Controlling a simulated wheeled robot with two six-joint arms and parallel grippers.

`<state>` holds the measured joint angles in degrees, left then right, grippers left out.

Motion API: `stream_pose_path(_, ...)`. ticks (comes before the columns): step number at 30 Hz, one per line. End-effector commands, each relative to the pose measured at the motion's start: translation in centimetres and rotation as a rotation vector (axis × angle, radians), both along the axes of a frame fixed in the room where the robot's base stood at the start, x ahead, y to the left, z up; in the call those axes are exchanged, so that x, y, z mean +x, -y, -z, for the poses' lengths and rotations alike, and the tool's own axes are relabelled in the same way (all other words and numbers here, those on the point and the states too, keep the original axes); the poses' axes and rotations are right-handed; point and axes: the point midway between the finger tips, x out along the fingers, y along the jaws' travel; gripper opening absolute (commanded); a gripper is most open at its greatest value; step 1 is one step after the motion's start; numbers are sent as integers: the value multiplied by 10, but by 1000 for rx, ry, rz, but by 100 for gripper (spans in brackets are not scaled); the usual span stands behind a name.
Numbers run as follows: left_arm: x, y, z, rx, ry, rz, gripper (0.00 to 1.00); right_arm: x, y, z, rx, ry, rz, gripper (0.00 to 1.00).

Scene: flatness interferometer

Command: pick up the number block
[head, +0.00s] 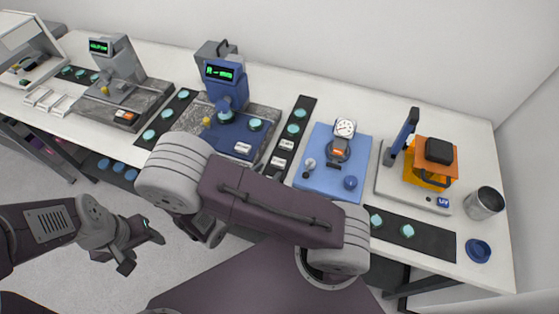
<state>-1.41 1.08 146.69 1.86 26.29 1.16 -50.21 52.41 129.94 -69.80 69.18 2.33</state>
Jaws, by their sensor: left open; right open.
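Small white blocks with dark markings (286,145) lie on the black strip in the middle of the bench. A similar white block (243,148) sits on the blue interferometer's plate. The markings are too small to read, so I cannot tell which is the number block. My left gripper (143,252) is open and empty at lower left, in front of the bench and apart from it. My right arm crosses the middle of the view. Its gripper (207,233) is mostly hidden behind the arm link, in front of the bench, apart from the blocks.
The blue interferometer (227,88) has a green display. A blue gauge stand (330,180), a UV station with an orange shield (432,165) and a metal cup (484,203) stand to the right. Teal discs (293,128) lie on black strips. The bench's back edge is mostly clear.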

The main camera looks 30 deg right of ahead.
Motion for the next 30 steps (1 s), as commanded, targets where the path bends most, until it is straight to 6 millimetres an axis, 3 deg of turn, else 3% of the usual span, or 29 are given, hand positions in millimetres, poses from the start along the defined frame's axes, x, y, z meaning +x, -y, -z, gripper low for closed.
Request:
stream_pose_path(5,0,0,-1,0,0,0,59,3,7,2,0,-2,1,48)
stream_pose_path(13,0,0,-6,0,0,0,59,23,45,13,-1,-2,3,48)
stream_pose_path(21,0,0,-6,0,0,0,59,26,48,16,1,0,-1,48)
stream_pose_path(26,0,0,-6,0,0,0,59,26,48,16,1,0,-1,5)
stream_pose_path(30,0,0,-6,0,0,0,59,26,48,16,1,0,-1,4)
